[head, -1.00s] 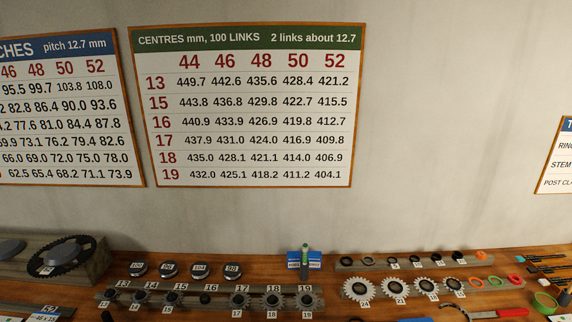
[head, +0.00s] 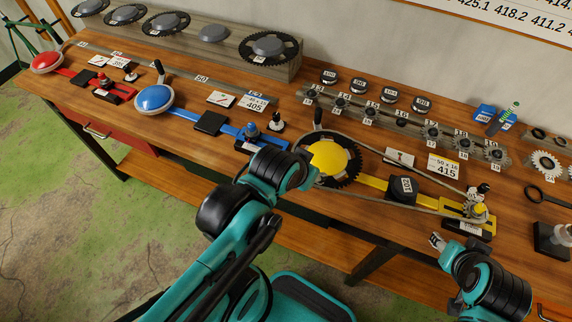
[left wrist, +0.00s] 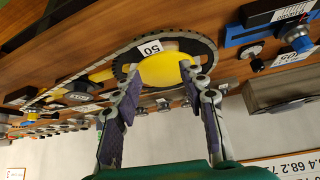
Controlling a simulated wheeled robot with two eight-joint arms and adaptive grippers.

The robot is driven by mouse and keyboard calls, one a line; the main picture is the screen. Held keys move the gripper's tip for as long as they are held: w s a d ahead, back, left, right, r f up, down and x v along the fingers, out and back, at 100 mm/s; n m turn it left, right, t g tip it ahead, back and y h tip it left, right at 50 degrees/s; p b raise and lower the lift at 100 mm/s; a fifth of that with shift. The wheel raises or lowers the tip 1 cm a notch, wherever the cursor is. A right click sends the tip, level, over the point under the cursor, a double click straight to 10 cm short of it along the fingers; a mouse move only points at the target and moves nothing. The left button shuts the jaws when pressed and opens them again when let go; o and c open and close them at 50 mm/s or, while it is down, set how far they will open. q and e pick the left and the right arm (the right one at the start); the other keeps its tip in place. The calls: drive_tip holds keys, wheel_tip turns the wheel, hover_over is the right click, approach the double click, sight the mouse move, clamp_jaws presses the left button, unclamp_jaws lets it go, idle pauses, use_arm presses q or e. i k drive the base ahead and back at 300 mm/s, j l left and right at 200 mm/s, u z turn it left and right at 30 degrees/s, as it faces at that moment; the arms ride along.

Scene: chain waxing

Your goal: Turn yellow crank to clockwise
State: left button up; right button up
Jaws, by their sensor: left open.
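The yellow crank (head: 328,157) is a round yellow disc on a black toothed chainring, left of the middle of the yellow bar (head: 372,182). A dark upright handle (head: 318,118) stands at its far edge. A chain (head: 400,154) runs from the chainring to a small sprocket (head: 477,211) at right. My left gripper (left wrist: 161,70) is open; in the left wrist view its fingers straddle the yellow disc, and I cannot tell whether they touch it.
A blue crank (head: 154,98) and a red crank (head: 47,62) sit farther left on the bench. Numbered sprockets (head: 401,118) line a rail behind. A raised shelf with chainrings (head: 285,72) stands at the back.

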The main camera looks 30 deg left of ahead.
sight(324, 143)
drive_tip(key=k+j, duration=0.1)
drive_tip(key=j, duration=0.2)
drive_tip(key=k+j+z, duration=0.15)
drive_tip(key=j, duration=0.5)
drive_tip(key=z, duration=0.6)
drive_tip(key=i+l, duration=0.05)
drive_tip(key=i, duration=0.05)
